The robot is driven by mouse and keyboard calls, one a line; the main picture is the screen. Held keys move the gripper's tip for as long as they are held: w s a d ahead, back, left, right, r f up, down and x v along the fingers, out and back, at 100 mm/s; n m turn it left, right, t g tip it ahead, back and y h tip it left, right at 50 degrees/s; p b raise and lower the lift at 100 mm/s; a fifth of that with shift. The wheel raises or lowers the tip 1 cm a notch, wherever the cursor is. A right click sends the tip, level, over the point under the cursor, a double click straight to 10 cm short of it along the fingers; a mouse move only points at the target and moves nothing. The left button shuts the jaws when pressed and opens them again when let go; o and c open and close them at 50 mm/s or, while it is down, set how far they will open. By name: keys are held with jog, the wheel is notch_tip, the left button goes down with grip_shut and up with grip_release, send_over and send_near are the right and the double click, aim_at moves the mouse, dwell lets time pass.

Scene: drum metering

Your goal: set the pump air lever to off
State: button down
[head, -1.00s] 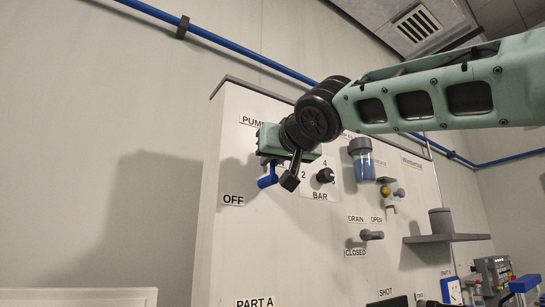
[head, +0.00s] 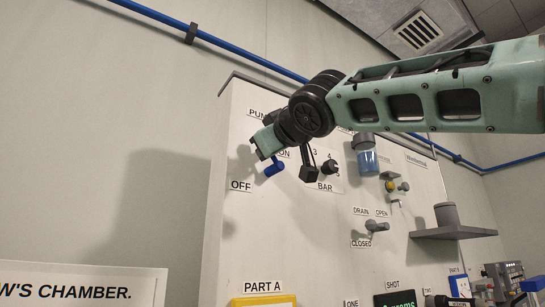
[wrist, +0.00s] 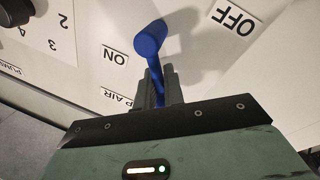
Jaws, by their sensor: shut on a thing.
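The pump air lever (head: 275,167) is blue with a rounded end, on the upper left of the white panel.
A black regulator knob (head: 330,167) with BAR numbers sits just right of the lever. A clear blue filter bowl (head: 366,161), a drain handle (head: 376,227) and a grey shelf (head: 455,233) are farther right. The panel below OFF is clear.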

jog(key=n, duration=0.1)
jog(key=s+n+b, duration=0.1)
jog(key=n, duration=0.1)
jog(key=shift+a+f+y, duration=0.1)
jog(key=shift+a+y, duration=0.3)
jog(key=n, duration=0.1)
jog(key=n+b, duration=0.1)
jog(key=n, duration=0.1)
jog(key=f+n+y, duration=0.1)
jog(key=shift+s+a+f+n, duration=0.1)
jog(key=shift+s+a+n, duration=0.15)
jog(key=shift+a+n, duration=0.1)
jog(key=n, duration=0.1)
jog(key=f+n+y, duration=0.1)
jog(key=n, duration=0.2)
jog(key=shift+s+a+f, duration=0.1)
jog(key=shift+a+f, duration=0.15)
jog(key=shift+f+n+g+y, duration=0.3)
jog(key=shift+n+y, duration=0.1)
jog(key=shift+n, duration=0.15)
jog(key=shift+a+f, duration=0.1)
